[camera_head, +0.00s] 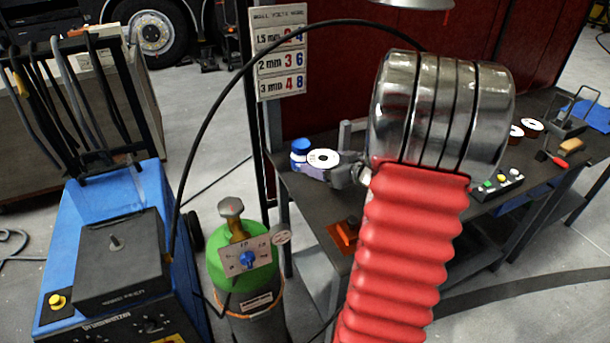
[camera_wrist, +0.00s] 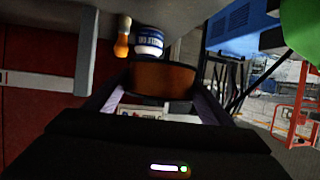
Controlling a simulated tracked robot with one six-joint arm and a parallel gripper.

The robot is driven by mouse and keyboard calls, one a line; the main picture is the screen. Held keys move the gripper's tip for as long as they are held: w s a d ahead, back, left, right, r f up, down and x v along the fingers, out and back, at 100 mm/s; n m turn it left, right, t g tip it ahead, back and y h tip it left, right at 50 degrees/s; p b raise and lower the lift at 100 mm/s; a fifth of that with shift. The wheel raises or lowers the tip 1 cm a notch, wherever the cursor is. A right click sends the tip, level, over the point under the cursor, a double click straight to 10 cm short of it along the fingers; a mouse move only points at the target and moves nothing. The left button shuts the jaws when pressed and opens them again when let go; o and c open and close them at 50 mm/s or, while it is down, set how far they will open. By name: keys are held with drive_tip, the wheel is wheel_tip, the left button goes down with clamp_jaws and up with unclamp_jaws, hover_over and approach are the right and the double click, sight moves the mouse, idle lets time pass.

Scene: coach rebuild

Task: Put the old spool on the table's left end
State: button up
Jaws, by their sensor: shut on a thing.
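The old spool shows a white round flange with a dark hole (camera_head: 323,157) in the head view, at the table's left end. In the wrist view its copper-brown winding (camera_wrist: 162,82) sits between the two purple fingers. My gripper (camera_head: 318,170) is shut on it; it also shows in the wrist view (camera_wrist: 155,88). The table (camera_head: 302,192) is dark-topped, and its middle is partly hidden behind my red arm. I cannot tell whether the spool touches the tabletop.
A green gas cylinder (camera_head: 240,265) and a blue welding machine (camera_head: 125,235) stand to the left. Two more spools (camera_head: 531,127) and a button box (camera_head: 497,184) are farther right on the table.

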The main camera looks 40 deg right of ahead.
drive_tip(key=shift+d, duration=0.1)
idle(0.3)
hover_over(323, 196)
drive_tip(key=shift+w+f, duration=0.1)
drive_tip(key=shift+f, duration=2.75)
drive_tip(key=shift+f, duration=0.15)
drive_tip(key=shift+f, duration=1.95)
drive_tip(key=shift+f, duration=0.1)
drive_tip(key=o, duration=1.5)
